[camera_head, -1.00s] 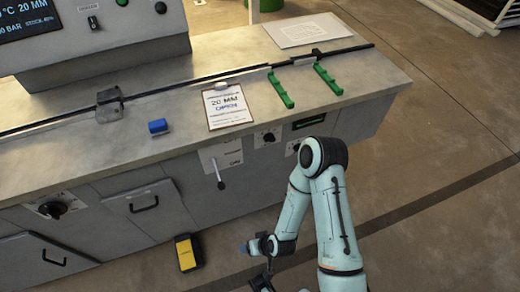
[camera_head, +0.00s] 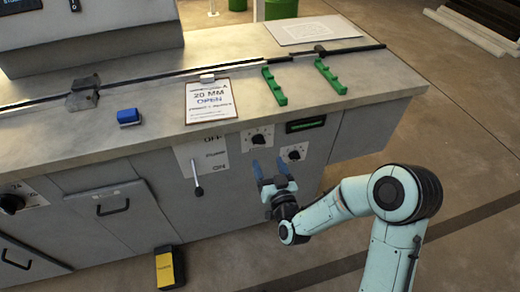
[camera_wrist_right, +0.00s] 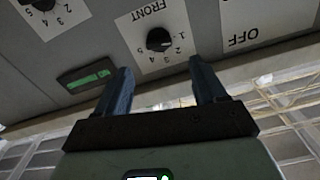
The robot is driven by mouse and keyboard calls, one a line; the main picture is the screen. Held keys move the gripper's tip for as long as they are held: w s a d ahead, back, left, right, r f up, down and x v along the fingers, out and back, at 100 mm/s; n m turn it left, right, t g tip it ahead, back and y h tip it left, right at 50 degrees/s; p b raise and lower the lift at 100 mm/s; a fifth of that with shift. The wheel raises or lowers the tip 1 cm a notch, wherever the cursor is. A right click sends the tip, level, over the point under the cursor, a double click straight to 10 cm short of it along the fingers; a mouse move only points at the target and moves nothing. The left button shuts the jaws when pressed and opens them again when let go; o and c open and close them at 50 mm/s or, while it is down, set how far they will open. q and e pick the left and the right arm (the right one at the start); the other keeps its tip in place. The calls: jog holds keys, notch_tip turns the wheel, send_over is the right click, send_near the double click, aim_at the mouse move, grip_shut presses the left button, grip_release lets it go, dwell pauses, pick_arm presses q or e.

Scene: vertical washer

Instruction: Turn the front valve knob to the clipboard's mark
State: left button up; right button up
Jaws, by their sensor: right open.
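The front valve knob (camera_head: 258,139) is a black dial on a white plate on the cabinet's front face. In the right wrist view it (camera_wrist_right: 158,40) appears upside down under the word FRONT, with numbers around it. Its exact pointer setting is too small to tell. The clipboard (camera_head: 209,100) lies on the counter above and reads "20 MM OPEN"; its smaller lines are unreadable. My right gripper (camera_head: 271,164) is open and empty, just below and in front of the knob plates. In the wrist view its fingers (camera_wrist_right: 160,68) are apart, with the front knob ahead between them, not touching. My left gripper is out of view.
A second knob (camera_head: 294,154) sits right of and lower than the front one. A lever panel (camera_head: 203,163) marked OFF and ON is to the left. A green display (camera_head: 306,124) is above right. Green brackets (camera_head: 275,87) and a blue block (camera_head: 129,117) are on the counter.

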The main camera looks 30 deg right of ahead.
aim_at(260, 144)
jog(key=x, duration=0.8)
jog(key=shift+w+b, duration=0.15)
jog(key=shift+b, duration=0.15)
jog(key=c, duration=1.1)
